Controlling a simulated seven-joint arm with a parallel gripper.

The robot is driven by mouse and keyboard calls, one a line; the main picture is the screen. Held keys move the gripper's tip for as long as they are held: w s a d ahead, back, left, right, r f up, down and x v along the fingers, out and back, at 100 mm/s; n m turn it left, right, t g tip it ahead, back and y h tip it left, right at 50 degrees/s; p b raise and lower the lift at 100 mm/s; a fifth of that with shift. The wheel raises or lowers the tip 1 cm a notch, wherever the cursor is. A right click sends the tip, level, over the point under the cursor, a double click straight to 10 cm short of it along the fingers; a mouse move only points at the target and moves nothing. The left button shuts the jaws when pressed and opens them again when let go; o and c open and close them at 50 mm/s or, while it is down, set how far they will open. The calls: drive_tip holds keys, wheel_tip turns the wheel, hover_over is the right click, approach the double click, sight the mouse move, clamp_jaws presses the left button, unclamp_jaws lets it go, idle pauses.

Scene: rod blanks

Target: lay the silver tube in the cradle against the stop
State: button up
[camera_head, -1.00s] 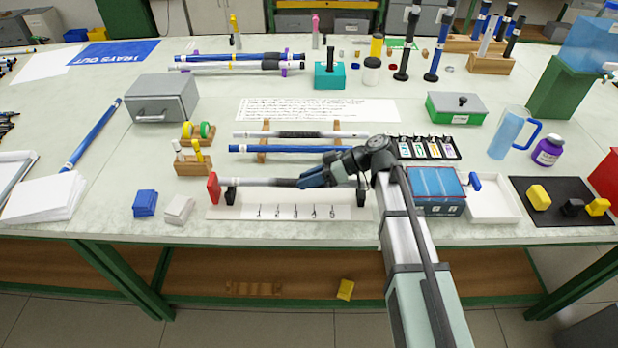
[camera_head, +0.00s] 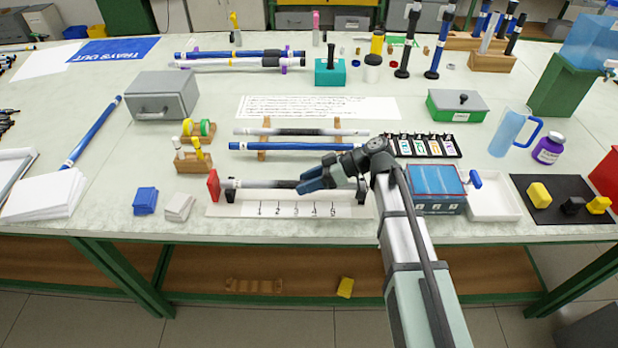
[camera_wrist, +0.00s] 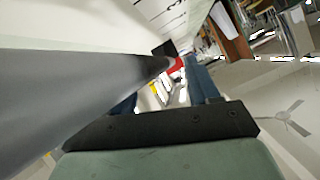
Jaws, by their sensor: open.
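The silver tube (camera_head: 266,184) lies level along the cradle (camera_head: 290,210), a white base with black end supports. Its left end is at the red stop (camera_head: 213,185); whether it touches cannot be told. My gripper (camera_head: 312,182) is open at the tube's right half, hiding part of it. In the wrist view, the tube (camera_wrist: 75,85) runs large and grey towards the red stop (camera_wrist: 177,64). One blue finger (camera_wrist: 200,80) is clear of the tube; the other is mostly hidden behind it.
A wooden rack (camera_head: 264,138) behind holds another silver tube (camera_head: 300,132) and a blue tube (camera_head: 285,147). Blue (camera_head: 145,201) and whitish (camera_head: 179,207) blocks lie left of the cradle. A blue-topped box (camera_head: 436,188) stands close on the right.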

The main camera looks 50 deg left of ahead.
drive_tip(key=shift+w+a+f, duration=0.1)
drive_tip(key=shift+w+f, duration=0.25)
drive_tip(key=shift+w+r, duration=0.1)
drive_tip(key=shift+w, duration=0.1)
drive_tip(key=v, duration=0.9)
drive_tip(key=s+v, duration=0.1)
drive_tip(key=v, duration=0.3)
drive_tip(key=shift+w+d+r, duration=0.2)
drive_tip(key=shift+d+r, duration=0.2)
drive_tip(key=shift+w, duration=0.1)
